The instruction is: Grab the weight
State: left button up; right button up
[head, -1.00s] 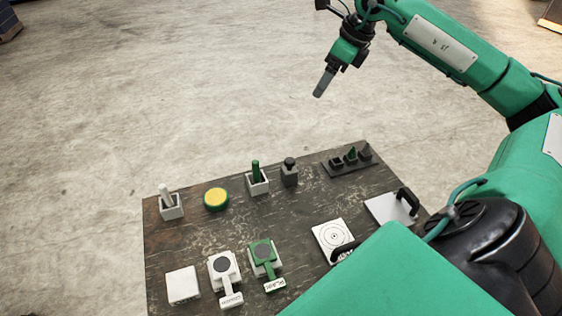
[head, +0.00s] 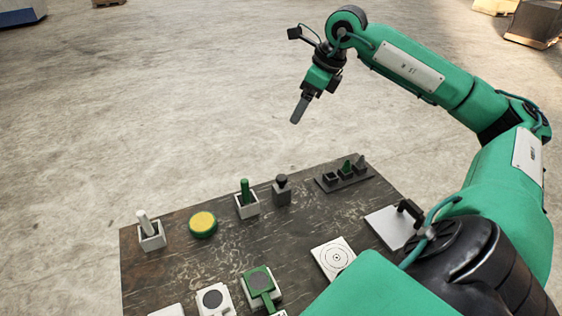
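A dark grey knobbed block (head: 281,191), which looks like the weight, stands upright near the far edge of the dark table (head: 215,264). My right gripper (head: 299,110) hangs in the air beyond the table's far edge, above and slightly right of the block in the picture, clear of it. Its fingers line up from this side, so I cannot tell whether they are open or shut. Nothing shows held in it. My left gripper is not in view.
Left of the block are a green peg in a white holder (head: 247,203), a yellow-green disc (head: 203,224) and a white peg in a holder (head: 150,233). A dark rack (head: 346,177), target plate (head: 333,258) and handled plate (head: 388,228) lie to the right.

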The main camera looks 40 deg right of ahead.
notch_tip(320, 180, down, 10)
jog(key=b, duration=1.4)
send_near(285, 178)
jog(key=x, duration=0.7)
jog(key=shift+d+f, duration=0.2)
jog(key=shift+f, duration=0.2)
jog(key=x, duration=0.2)
jog(key=p+x, duration=0.1)
jog(key=x, duration=0.2)
jog(key=shift+w+a, duration=0.15)
jog(key=shift+a, duration=0.1)
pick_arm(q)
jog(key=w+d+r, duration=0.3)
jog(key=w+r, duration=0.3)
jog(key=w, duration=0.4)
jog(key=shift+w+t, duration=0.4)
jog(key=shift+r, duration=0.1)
pick_arm(e)
jog(key=c, duration=1.8)
jog(key=shift+r, duration=0.15)
grip_shut()
